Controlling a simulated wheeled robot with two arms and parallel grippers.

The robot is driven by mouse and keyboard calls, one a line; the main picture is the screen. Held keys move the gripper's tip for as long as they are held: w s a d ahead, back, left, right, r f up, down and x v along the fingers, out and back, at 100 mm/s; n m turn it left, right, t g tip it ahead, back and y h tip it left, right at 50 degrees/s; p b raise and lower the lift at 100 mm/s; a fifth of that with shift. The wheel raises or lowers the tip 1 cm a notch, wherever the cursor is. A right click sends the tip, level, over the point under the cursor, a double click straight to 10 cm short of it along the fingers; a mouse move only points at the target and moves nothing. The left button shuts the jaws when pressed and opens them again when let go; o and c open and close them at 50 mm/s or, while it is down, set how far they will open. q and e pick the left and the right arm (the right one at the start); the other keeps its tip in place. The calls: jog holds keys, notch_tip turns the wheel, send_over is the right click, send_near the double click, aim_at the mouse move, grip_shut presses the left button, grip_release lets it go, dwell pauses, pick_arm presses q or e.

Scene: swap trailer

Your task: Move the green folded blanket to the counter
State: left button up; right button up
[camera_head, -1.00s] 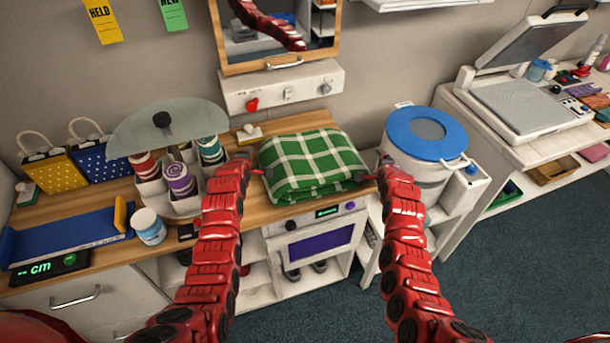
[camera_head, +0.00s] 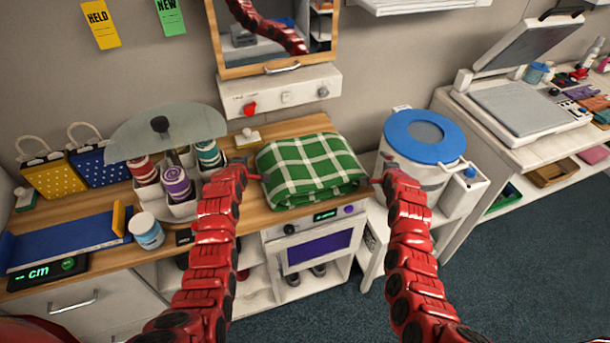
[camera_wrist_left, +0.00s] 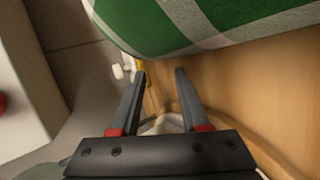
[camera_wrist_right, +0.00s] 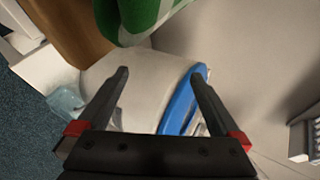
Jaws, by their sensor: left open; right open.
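The green folded blanket (camera_head: 308,168), with a white check pattern, lies on the wooden counter (camera_head: 283,128) above a small oven. My left gripper (camera_head: 252,171) is open just off the blanket's left side. In the left wrist view the blanket (camera_wrist_left: 200,20) lies above the open fingers (camera_wrist_left: 158,80), with nothing between them. My right gripper (camera_head: 374,180) is open just off the blanket's right side. In the right wrist view the blanket's edge (camera_wrist_right: 150,18) shows beyond the open, empty fingers (camera_wrist_right: 160,78).
A carousel of spools (camera_head: 172,175) stands left of the blanket, near my left arm. A white bucket with a blue lid (camera_head: 425,135) stands close to the right. A mirror (camera_head: 278,30) and a panel with knobs (camera_head: 285,92) are behind. A scanner (camera_head: 525,105) stands farther right.

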pick_arm(q)
jog(key=shift+s+a+f, duration=0.35)
jog(key=shift+a+f, duration=0.4)
jog(key=shift+a, duration=0.05)
pick_arm(e)
jog(key=shift+w+f, duration=0.1)
jog(key=shift+f, duration=0.05)
pick_arm(q)
jog(key=shift+s, duration=0.1)
jog(key=shift+s+r, duration=0.2)
jog(key=shift+s, duration=0.1)
jog(key=shift+s+d+r, duration=0.25)
jog(key=shift+s+r, duration=0.6)
jog(key=shift+r, duration=0.05)
jog(key=shift+s+d+r, duration=0.2)
jog(key=shift+s+r, duration=0.65)
jog(key=shift+s, duration=0.05)
jog(key=shift+s+d+r, duration=0.25)
jog(key=shift+s+r, duration=0.6)
jog(key=shift+r, duration=0.15)
pick_arm(e)
jog(key=v, duration=1.1)
jog(key=shift+a, duration=0.3)
